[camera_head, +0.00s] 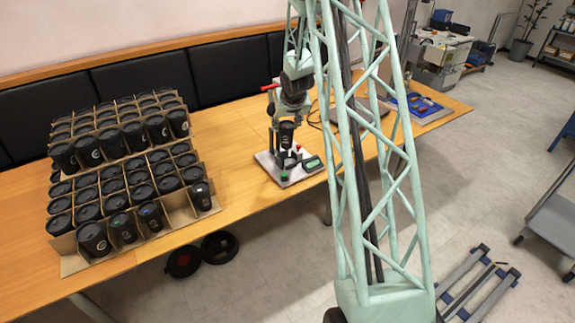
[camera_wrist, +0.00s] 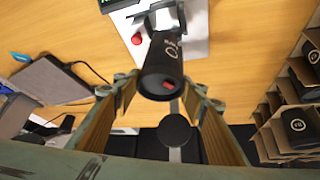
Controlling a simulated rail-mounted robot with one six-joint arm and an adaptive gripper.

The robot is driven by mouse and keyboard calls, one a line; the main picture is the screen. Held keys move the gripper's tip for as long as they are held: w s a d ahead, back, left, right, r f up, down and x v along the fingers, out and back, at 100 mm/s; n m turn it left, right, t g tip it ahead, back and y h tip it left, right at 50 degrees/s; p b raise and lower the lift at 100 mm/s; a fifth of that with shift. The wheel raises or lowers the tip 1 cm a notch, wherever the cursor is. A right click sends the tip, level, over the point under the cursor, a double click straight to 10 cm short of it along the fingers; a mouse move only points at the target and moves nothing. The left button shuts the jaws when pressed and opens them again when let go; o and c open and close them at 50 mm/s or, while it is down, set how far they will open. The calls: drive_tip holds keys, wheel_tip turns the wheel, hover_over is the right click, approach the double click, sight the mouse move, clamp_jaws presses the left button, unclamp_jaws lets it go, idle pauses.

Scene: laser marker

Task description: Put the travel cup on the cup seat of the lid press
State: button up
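The travel cup (camera_wrist: 165,62) is black with a pale logo and a small red mark on its top end. In the wrist view it stands upright over the pale base plate (camera_wrist: 197,40) of the lid press, at dark seat parts. In the head view the cup (camera_head: 286,133) stands at the press (camera_head: 276,170), below my gripper (camera_head: 290,112). In the wrist view my gripper (camera_wrist: 161,90) is open, one finger on each side of the cup's top end, with gaps visible. The contact under the cup is hidden.
A round black disc (camera_wrist: 174,131) on a grey bar lies close to the right finger in the wrist view. A laptop (camera_wrist: 55,80) and a blue tray (camera_head: 415,106) lie on the other side.

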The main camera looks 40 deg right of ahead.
sight(287, 144)
drive_tip(key=shift+f, duration=0.1)
drive_tip(key=shift+f+b, duration=1.15)
drive_tip(key=shift+f, duration=1.85)
drive_tip(key=shift+f+b, duration=0.3)
drive_tip(key=shift+f, duration=1.55)
drive_tip(key=shift+f, duration=0.2)
drive_tip(key=o, duration=0.6)
drive_tip(key=shift+o, duration=0.2)
drive_tip(key=shift+r, duration=0.15)
